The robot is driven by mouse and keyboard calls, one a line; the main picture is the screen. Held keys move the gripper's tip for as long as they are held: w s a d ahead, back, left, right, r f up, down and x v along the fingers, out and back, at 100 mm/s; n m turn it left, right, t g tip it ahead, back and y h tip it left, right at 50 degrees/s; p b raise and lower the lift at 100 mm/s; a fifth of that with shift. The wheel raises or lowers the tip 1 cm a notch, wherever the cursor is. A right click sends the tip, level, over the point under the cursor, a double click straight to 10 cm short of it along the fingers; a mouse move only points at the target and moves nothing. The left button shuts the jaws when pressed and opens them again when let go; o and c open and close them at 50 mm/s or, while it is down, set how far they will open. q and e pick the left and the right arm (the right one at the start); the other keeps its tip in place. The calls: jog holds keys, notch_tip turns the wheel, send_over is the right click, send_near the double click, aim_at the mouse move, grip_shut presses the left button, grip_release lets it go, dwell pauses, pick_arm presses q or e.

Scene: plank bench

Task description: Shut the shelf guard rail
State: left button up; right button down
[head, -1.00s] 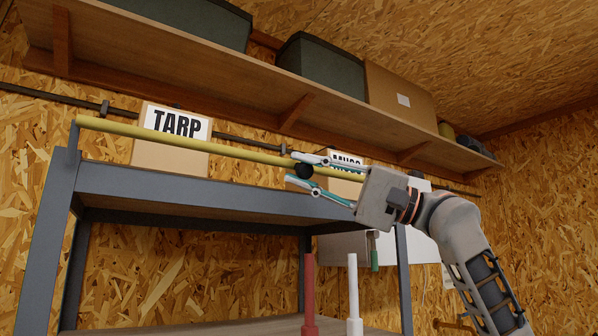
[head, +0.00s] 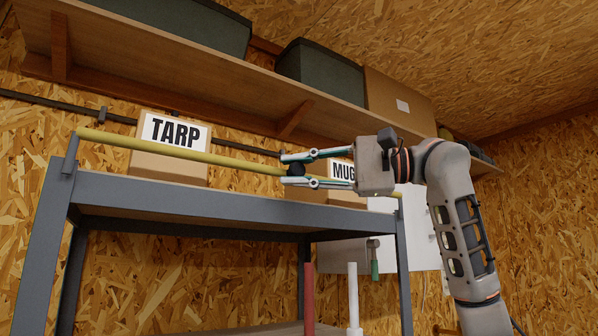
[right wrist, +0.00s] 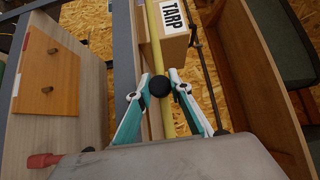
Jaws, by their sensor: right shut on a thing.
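The guard rail (head: 215,158) is a long yellow bar above the front edge of the grey metal shelf (head: 190,193). Its left end sits on a short grey arm (head: 71,152) that leans at the corner post. A round black knob (head: 297,169) is on the rail. My right gripper (head: 288,170) is shut on this knob, with one finger on each side. The right wrist view shows the knob (right wrist: 160,86) between the fingertips, with the yellow rail (right wrist: 156,45) running past it. The rail's right part is partly hidden by my gripper. My left gripper is out of view.
A TARP box (head: 170,165) and a partly hidden MUGS box (head: 341,172) stand behind the rail. A wooden wall shelf (head: 225,85) with dark bins (head: 320,72) hangs above. Red (head: 308,295) and white (head: 353,295) posts stand lower, in front.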

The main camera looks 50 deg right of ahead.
jog(key=shift+d+r, duration=0.1)
jog(key=shift+r, duration=0.05)
dwell(0.3)
jog(key=c, duration=1.8)
grip_release()
jog(key=shift+w, duration=0.1)
jog(key=shift+c, duration=0.2)
jog(key=v, duration=1.2)
